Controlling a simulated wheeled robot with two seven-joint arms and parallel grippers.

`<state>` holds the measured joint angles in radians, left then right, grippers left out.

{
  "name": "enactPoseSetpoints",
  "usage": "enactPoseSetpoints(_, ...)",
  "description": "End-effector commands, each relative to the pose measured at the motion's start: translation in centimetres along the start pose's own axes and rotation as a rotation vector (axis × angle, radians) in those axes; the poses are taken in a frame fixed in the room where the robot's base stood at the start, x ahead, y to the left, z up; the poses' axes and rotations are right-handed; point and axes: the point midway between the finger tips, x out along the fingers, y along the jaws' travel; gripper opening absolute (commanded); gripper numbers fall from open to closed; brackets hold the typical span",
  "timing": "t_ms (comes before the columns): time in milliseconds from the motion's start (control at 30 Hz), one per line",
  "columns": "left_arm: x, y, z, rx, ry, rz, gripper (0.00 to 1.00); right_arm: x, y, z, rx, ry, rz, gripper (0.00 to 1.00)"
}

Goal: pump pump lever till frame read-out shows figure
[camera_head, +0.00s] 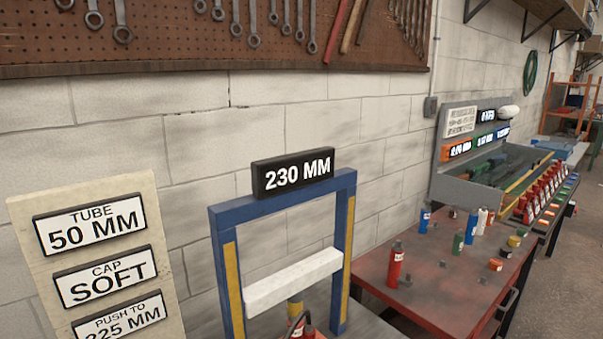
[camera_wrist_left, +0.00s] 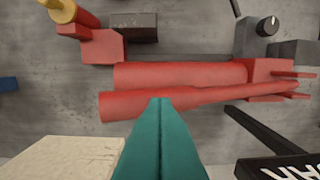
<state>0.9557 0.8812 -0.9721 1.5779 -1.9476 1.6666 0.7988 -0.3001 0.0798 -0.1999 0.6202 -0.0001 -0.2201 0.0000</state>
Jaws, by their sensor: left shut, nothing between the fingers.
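The blue frame (camera_head: 342,250) with yellow strips stands at the bottom centre of the head view. Its black read-out (camera_head: 293,174) on top shows 230 MM. A white crossbar (camera_head: 293,279) spans its posts. A board (camera_head: 145,195) at left reads TUBE 50 MM, CAP SOFT and PUSH TO; the last figure ends in 25 MM, its first digit unclear. In the left wrist view, a long red tapered pump lever (camera_wrist_left: 215,97) lies alongside a red cylinder (camera_wrist_left: 180,73). My left gripper (camera_wrist_left: 160,102), teal, is shut and empty, its tips at the lever; contact cannot be told.
A red table (camera_head: 440,285) right of the frame holds a red bottle (camera_head: 395,266) and several small bottles and caps. A grey tray (camera_head: 478,176) stands behind. In the wrist view, a grey block with a black knob (camera_wrist_left: 268,26) sits beyond the lever.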

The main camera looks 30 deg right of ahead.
Motion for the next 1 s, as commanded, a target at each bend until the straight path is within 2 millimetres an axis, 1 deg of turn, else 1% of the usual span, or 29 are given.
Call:
enactPoseSetpoints(500, -4.9, 0.1, 0.0, 0.001, 0.001, 0.002, 0.0, -3.2, -0.1, 0.3, 0.0, 0.0, 0.0, 0.0)
enactPoseSetpoints(1000, -4.9, 0.0, 0.0, 0.0, 0.0, 0.001, 0.0, -3.1, -0.1, 0.3, 0.0, 0.0, 0.0, 0.0)
